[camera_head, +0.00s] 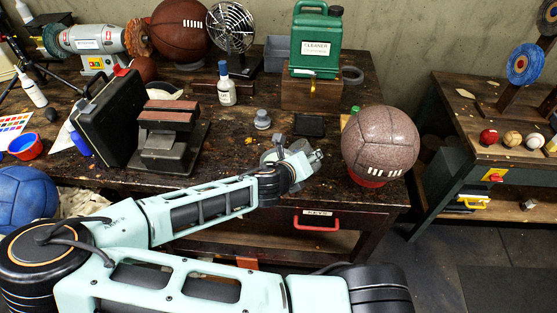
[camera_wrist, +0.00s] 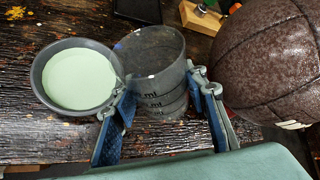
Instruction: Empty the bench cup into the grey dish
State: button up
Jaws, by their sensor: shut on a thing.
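The bench cup (camera_wrist: 152,52), clear with ml markings, is between the two fingers of my gripper (camera_wrist: 163,98) in the wrist view. My gripper is shut on it. The cup looks roughly upright, and I see no green liquid in it. The grey dish (camera_wrist: 108,104) stands just left of the cup on the dark wooden bench. Pale green liquid (camera_wrist: 78,80) covers its inside. In the head view my gripper (camera_head: 300,160) is low over the front of the bench, where cup and dish are small and partly hidden by my arm.
A brown leather ball (camera_wrist: 268,62) is close on the right, on a red stand (camera_head: 366,179) in the head view. A black pad (camera_head: 310,125) and a small grey object (camera_head: 262,120) lie behind. A black case (camera_head: 108,120) and a vise-like block (camera_head: 170,140) stand left.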

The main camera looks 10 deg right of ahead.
aim_at(316, 170)
jog(key=shift+s+d+f+m+y+b, duration=0.25)
jog(key=shift+f+m+y+b, duration=0.05)
jog(key=shift+f+b, duration=0.35)
jog(key=shift+d+r+t+p, duration=0.1)
jog(key=shift+r+t+p, duration=0.15)
jog(key=shift+t+p, duration=0.15)
jog(key=shift+s+d+f+m+p, duration=0.15)
jog(key=shift+f+m+p, duration=0.15)
jog(key=shift+p, duration=0.25)
jog(key=shift+s+d+f+t+y+p, duration=0.2)
jog(key=shift+f+t+y+p, duration=0.25)
jog(key=shift+p, duration=0.5)
jog(key=shift+s+d+f+m, duration=0.15)
jog(key=shift+d+f+m, duration=0.1)
jog(key=shift+f+m, duration=0.2)
jog(key=shift+s+d+m+t+y+p, duration=0.2)
jog(key=shift+m+t+y+p, duration=0.15)
jog(key=shift+p, duration=0.5)
jog(key=shift+s+d+f+m+t+y, duration=0.4)
jog(key=shift+m+t+y, duration=0.2)
jog(key=shift+m+t, duration=0.15)
